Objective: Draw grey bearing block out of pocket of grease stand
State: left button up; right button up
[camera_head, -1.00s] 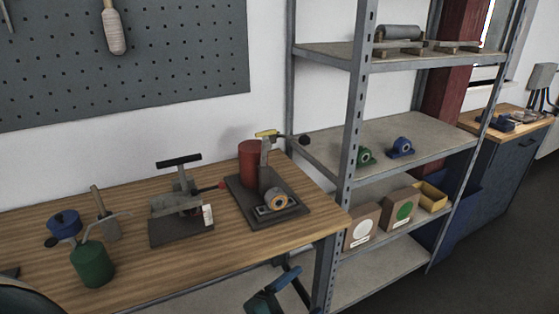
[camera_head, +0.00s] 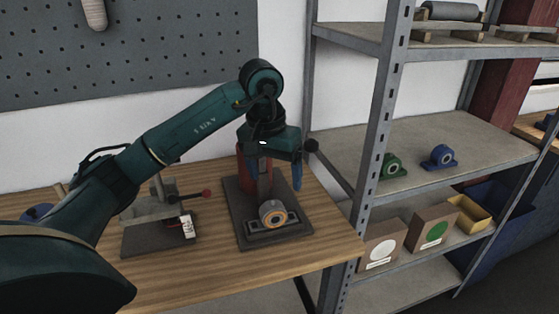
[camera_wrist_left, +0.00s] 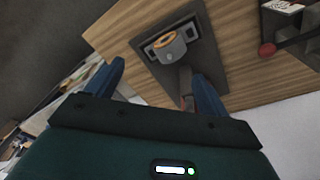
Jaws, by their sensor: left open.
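The grey bearing block (camera_head: 272,214), with an orange-yellow ring in its bore, sits in the pocket at the front of the grease stand. The stand has a dark base plate (camera_head: 238,207) and a red cylinder (camera_head: 244,172), partly hidden by my arm. My left gripper (camera_head: 276,182) is open and empty, fingers down, above and behind the block, in front of the cylinder. In the left wrist view the block (camera_wrist_left: 172,48) lies beyond the open fingers (camera_wrist_left: 162,85), apart from them. My right gripper is not in view.
A press-like fixture with a red-knobbed lever (camera_head: 205,194) stands left of the stand. A metal shelf (camera_head: 420,150) holding green and blue bearing blocks stands to the right. The table front is clear.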

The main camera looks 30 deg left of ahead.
aim_at(272, 202)
pick_arm(q)
jog(key=shift+y, duration=0.3)
jog(key=f, duration=0.4)
jog(key=w+a+f+p, duration=0.1)
jog(key=f, duration=0.7)
jog(key=shift+w+a+f, duration=0.1)
jog(key=shift+w+a, duration=0.15)
jog(key=shift+w, duration=0.15)
jog(key=c, duration=1.2)
jog(key=o, duration=0.7)
jog(key=shift+c, duration=0.2)
jog(key=c, duration=0.6)
jog(key=shift+p, duration=0.3)
